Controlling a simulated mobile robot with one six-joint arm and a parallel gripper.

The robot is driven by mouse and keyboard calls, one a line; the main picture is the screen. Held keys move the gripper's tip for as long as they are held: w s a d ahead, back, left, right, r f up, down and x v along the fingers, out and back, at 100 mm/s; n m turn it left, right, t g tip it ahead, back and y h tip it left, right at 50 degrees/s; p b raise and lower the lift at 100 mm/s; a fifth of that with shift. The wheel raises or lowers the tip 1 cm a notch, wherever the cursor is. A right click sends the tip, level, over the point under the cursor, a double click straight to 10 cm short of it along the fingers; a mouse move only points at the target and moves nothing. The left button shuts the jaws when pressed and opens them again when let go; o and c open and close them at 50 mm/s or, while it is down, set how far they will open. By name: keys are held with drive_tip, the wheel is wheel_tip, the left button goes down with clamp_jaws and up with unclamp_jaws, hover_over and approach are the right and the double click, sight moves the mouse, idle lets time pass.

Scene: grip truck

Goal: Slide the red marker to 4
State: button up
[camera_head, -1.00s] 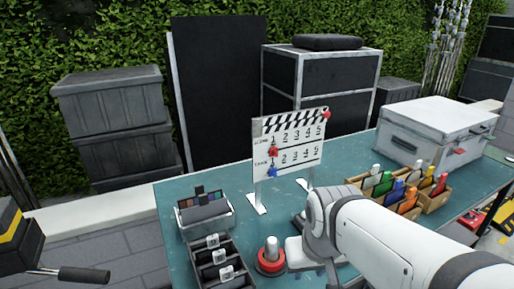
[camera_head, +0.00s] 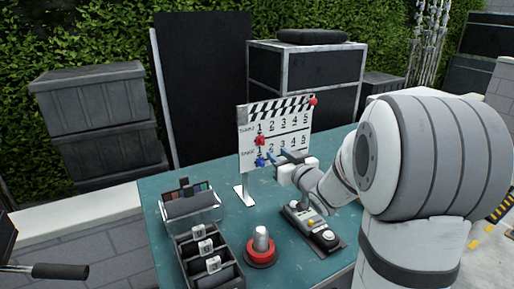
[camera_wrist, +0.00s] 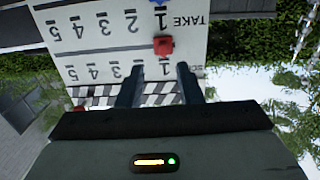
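The clapperboard (camera_head: 284,150) stands upright on the table with two rows of numbers, 1 to 5. My gripper (camera_head: 280,156) is in front of the board's lower part, right of the markers. In the wrist view, the board appears upside down and the red marker (camera_wrist: 163,46) lies just beyond and between my two spread, empty fingertips (camera_wrist: 160,68). Contact with the board cannot be told.
A control device (camera_head: 312,228) lies under my arm. My arm hides the table's right side.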

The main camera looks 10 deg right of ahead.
sight(264, 143)
drive_tip(key=shift+y, duration=0.4)
drive_tip(key=p+x, duration=0.1)
drive_tip(key=x, duration=0.7)
drive_tip(key=shift+a+r, duration=0.1)
drive_tip(key=shift+a, duration=0.05)
drive_tip(key=shift+c, duration=0.3)
clamp_jaws()
